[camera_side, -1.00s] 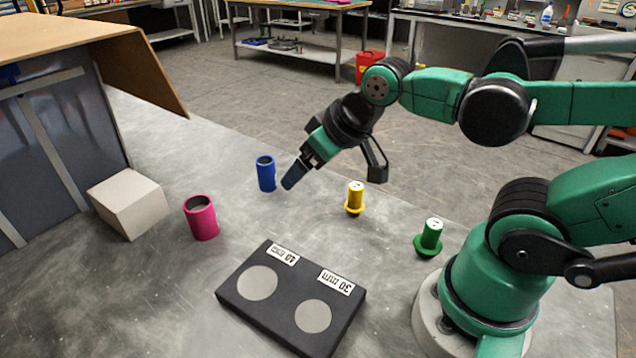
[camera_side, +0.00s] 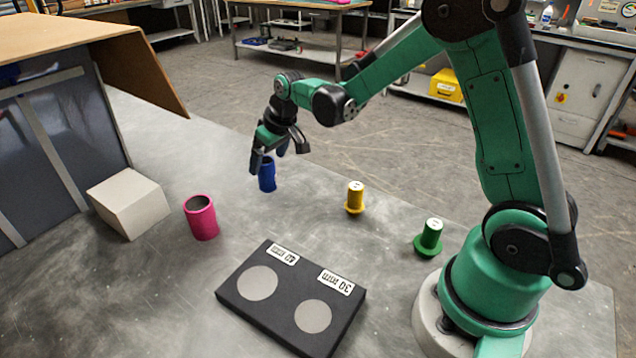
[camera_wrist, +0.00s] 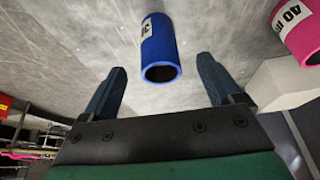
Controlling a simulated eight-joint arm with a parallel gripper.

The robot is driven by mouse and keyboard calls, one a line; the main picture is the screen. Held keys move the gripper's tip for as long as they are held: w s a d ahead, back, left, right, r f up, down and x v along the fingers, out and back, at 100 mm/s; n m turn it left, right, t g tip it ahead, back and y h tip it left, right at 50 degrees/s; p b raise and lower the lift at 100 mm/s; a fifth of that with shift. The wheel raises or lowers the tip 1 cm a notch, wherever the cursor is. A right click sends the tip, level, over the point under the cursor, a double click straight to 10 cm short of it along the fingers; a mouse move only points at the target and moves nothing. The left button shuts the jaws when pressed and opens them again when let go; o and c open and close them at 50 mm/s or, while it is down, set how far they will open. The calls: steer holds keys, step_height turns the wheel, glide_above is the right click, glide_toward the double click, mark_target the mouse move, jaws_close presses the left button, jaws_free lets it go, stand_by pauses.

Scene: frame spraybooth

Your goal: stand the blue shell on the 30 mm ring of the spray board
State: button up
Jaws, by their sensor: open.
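The blue shell (camera_side: 267,175) stands upright on the grey table, a hollow tube with an open top. My gripper (camera_side: 264,165) is open at its upper part in the side view and hides some of its rim. In the wrist view the blue shell (camera_wrist: 160,50) shows ahead of and between the two spread fingers (camera_wrist: 162,88), with clear gaps on both sides and part of a label in sight. The black spray board (camera_side: 290,298) lies flat near the front, with a grey disc (camera_side: 313,316) beside its "30 mm" label and another disc (camera_side: 257,283) beside its "40 mm" label. Both discs are bare.
A pink shell (camera_side: 201,217) stands left of the blue one, near a pale block (camera_side: 130,203) and the booth (camera_side: 60,130). A yellow flanged plug (camera_side: 355,197) and a green one (camera_side: 429,237) stand to the right. The table between the blue shell and the board is clear.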

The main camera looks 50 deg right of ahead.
mark_target(264, 172)
steer(key=shift+x, duration=2.65)
jaws_close()
